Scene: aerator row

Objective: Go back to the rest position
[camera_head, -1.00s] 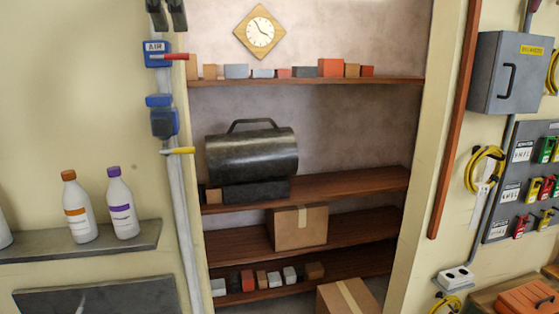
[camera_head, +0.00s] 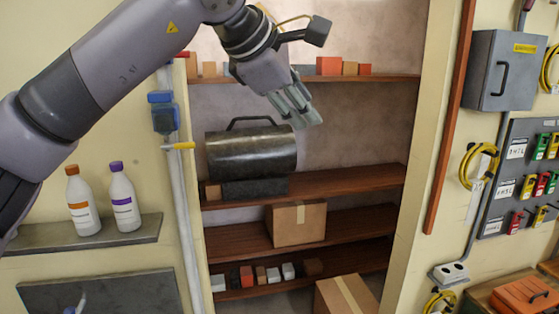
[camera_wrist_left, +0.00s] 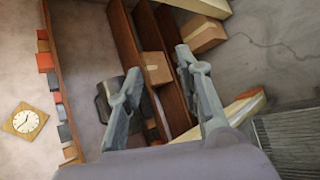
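My left gripper (camera_head: 299,112) hangs at the end of my left arm, which reaches in from the upper left of the head view. Its fingers point down and to the right, in front of the shelf recess and above the dark metal cylinder (camera_head: 252,153). In the left wrist view the two fingers of the left gripper (camera_wrist_left: 157,63) stand wide apart with nothing held between them. The shelves show behind them, tilted. My right gripper is in neither view.
Wooden shelves (camera_head: 350,184) hold a cardboard box (camera_head: 297,223) and several small blocks. Two bottles (camera_head: 83,205) (camera_head: 123,200) stand on a ledge at left. A pipe with a blue valve (camera_head: 165,119) runs beside the recess. A grey cabinet (camera_head: 503,72) hangs at right.

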